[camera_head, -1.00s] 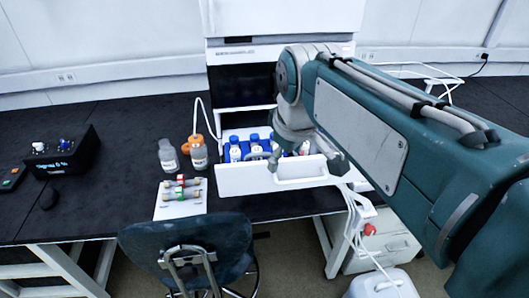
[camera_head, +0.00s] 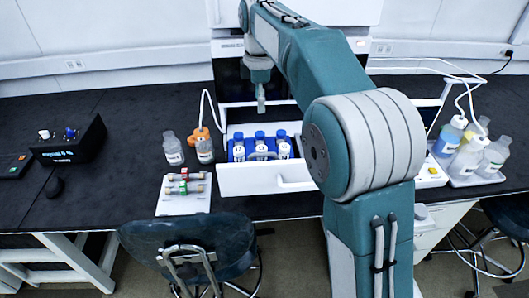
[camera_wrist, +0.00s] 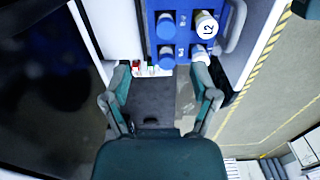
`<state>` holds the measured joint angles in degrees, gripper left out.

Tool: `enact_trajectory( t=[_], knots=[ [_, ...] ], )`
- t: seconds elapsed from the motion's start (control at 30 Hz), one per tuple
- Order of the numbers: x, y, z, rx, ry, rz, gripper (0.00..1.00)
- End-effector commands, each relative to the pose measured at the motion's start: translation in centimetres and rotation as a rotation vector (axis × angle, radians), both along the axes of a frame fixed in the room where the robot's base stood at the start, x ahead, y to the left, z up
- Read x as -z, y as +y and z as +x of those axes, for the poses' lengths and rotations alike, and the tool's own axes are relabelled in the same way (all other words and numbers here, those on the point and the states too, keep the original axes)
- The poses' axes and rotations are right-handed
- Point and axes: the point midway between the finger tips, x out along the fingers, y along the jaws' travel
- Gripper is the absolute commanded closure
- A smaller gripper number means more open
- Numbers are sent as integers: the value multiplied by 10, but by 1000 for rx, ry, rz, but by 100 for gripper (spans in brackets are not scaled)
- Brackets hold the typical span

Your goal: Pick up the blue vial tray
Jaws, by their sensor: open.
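The blue vial tray (camera_head: 249,148) sits in the pulled-out white drawer (camera_head: 237,182), holding several white bottles with blue caps and a grey handle along its front. It also shows at the top of the wrist view (camera_wrist: 184,32), with its handle at its right side. My gripper (camera_head: 261,104) points down, above and behind the tray in the head view. In the wrist view my gripper (camera_wrist: 162,72) is open and empty, its fingers apart just below the tray's end. I cannot tell how high the fingers are above it.
The white instrument (camera_head: 229,70) rises behind the drawer. Left of it stand a clear bottle (camera_head: 173,151), an orange-capped bottle (camera_head: 204,150) and a white rack (camera_head: 180,204) of vials. A chair (camera_head: 190,243) stands in front. Several bottles (camera_head: 467,155) stand at right. The black bench is partly clear at left.

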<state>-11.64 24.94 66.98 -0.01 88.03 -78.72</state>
Motion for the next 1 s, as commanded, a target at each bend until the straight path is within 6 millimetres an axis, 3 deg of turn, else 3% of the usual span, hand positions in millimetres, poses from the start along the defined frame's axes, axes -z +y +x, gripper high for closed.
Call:
enact_trajectory(
  t=[0.2, 0.47, 0.7, 1.0],
  knots=[
    [35, 0, -1, 1, 5, -1, 23],
    [59, -1, -2, 2, 2, 1, 23],
    [95, 1, -7, 2, 3, -1, 23],
    [105, 1, -7, 2, 0, 0, 23]
  ],
)
